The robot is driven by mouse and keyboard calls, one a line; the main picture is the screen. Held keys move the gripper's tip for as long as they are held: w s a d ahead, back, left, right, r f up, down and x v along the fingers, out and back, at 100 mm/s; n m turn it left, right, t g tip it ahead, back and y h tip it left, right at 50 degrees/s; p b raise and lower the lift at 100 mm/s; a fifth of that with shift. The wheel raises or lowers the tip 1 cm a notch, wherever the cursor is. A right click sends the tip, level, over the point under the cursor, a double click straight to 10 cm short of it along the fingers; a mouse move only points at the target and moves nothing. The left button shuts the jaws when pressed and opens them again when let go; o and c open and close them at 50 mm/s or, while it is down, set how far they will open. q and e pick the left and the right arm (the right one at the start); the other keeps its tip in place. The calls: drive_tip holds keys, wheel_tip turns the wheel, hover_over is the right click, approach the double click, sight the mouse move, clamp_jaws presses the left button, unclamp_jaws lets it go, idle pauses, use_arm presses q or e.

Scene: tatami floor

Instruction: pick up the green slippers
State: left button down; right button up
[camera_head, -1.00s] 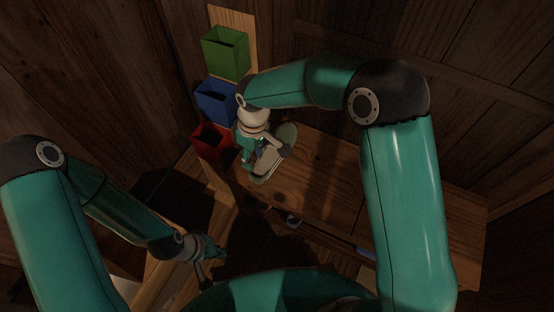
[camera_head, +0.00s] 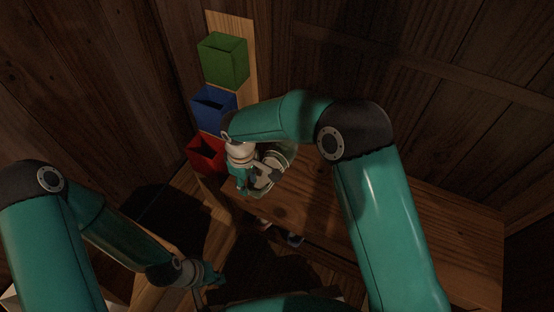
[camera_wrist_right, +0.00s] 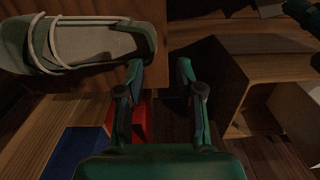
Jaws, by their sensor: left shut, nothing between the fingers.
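A green slipper with a pale grey insole and light straps (camera_wrist_right: 92,44) lies on the wooden bench at the upper left of the right wrist view. In the head view, a slipper (camera_head: 287,154) shows on the bench, partly hidden by my right gripper. I cannot tell whether a second slipper is there. My right gripper (camera_wrist_right: 160,72) is open and empty, with its fingers apart beside the slipper's end. It also shows in the head view (camera_head: 256,187). My left gripper (camera_head: 214,278) is shut and empty, low and away from the bench top.
Green (camera_head: 223,60), blue (camera_head: 214,106) and red (camera_head: 206,156) bins stand in a row at the bench's left end. The bench top (camera_head: 405,215) is clear to the right. Small items (camera_head: 294,239) sit below its front edge. Wooden walls close in behind.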

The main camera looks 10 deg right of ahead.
sight(251, 190)
drive_tip(key=shift+w+d+f+b, duration=0.2)
drive_tip(key=shift+f+b, duration=0.35)
drive_tip(key=shift+f, duration=0.8)
drive_tip(key=shift+w+d+f+b, duration=0.15)
drive_tip(key=shift+f+b, duration=0.35)
drive_tip(key=shift+f, duration=0.8)
drive_tip(key=shift+s, duration=0.1)
clamp_jaws()
